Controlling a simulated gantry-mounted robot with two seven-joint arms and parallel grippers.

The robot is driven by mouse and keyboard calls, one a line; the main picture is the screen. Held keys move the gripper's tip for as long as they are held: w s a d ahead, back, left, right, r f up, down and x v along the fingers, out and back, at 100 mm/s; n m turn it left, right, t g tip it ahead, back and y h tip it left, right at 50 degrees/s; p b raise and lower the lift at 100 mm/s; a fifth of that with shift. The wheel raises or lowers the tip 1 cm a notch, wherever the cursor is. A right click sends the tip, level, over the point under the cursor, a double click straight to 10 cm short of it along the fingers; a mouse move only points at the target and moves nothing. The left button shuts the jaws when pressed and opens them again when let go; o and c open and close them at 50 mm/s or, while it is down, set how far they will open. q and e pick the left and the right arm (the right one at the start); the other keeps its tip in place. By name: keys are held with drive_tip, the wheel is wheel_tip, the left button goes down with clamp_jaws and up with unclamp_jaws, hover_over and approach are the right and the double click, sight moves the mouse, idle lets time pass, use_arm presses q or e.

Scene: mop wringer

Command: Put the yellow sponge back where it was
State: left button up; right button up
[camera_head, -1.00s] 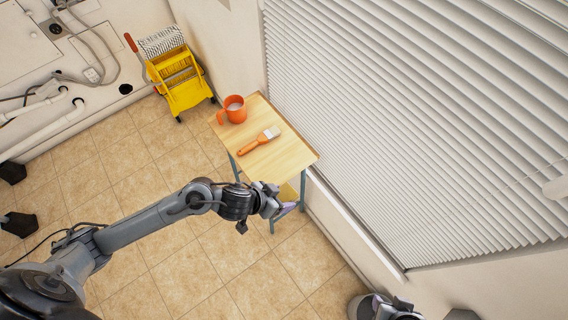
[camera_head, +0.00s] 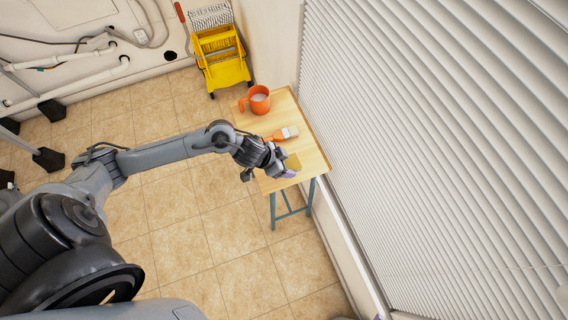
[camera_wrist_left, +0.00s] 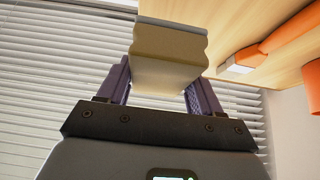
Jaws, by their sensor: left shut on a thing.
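The yellow sponge (camera_head: 292,162) is in my left gripper (camera_head: 288,172), at the near end of the small wooden table (camera_head: 300,152). In the left wrist view, the sponge (camera_wrist_left: 168,58) is a pale yellow block with wavy sides, gripped between the purple fingers of my left gripper (camera_wrist_left: 160,85). In that view the table top fills the upper right. I cannot tell whether the sponge touches the table. My right gripper is not in view.
An orange-handled brush (camera_head: 280,136) lies on the table just beyond the gripper. A yellow mop wringer (camera_head: 223,62) is on the floor behind. White blinds (camera_head: 400,120) line the right side.

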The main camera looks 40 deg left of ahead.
use_arm(q)
drive_tip(key=shift+w+a+f, duration=0.9)
drive_tip(key=shift+w+a, duration=0.05)
drive_tip(key=shift+a, duration=0.25)
drive_tip(key=shift+f+b, duration=0.5)
drive_tip(key=shift+f, duration=1.5)
drive_tip(key=o, duration=1.1)
drive_tip(key=shift+f, duration=0.1)
